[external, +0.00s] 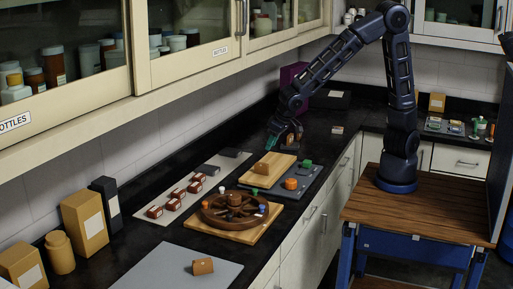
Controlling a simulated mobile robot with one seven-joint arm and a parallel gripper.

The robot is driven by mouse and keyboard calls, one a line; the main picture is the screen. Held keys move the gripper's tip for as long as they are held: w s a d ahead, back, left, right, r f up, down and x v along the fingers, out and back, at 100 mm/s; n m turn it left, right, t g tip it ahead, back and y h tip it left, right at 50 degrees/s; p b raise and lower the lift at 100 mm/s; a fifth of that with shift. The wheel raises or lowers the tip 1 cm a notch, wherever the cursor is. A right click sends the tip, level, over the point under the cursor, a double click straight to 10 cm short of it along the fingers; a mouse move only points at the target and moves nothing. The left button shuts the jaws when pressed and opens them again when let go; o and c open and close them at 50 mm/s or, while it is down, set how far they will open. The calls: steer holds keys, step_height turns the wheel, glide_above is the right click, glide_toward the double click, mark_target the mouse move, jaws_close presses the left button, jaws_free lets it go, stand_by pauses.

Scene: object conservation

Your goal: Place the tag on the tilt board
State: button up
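A light wooden board (281,164), which looks like the tilt board, lies on a grey mat on the black counter, with a small brown block (261,168) on it. My gripper (274,145) is low over the counter, just behind the board's far edge. A small teal piece shows at its tip; I cannot tell whether it is a finger or something held. The fingers are too small and dark to tell open from shut. I cannot pick out the tag for sure; several small red-brown pieces with pale labels (173,204) lie on a white strip.
A brown spoked wheel (216,217) with small coloured pegs stands on a wooden base in front. An orange cylinder (291,184) and a green piece (307,163) sit beside the board. A grey sheet (160,270) bears a brown cylinder (203,266). Boxes line the left; cabinets hang above.

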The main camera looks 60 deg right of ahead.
steer(key=s+d+r, duration=0.4)
steer(key=d+r, duration=0.2)
steer(key=d, duration=0.4)
steer(key=s+d+r, duration=0.4)
steer(key=d+r, duration=0.1)
steer(key=d, duration=0.5)
steer(key=s+d+r, duration=0.2)
steer(key=s+d, duration=0.3)
steer(key=s, duration=0.3)
steer(key=s+d+r, duration=0.2)
steer(key=s+d, duration=0.3)
steer(key=s, duration=0.3)
steer(key=shift+r, duration=0.2)
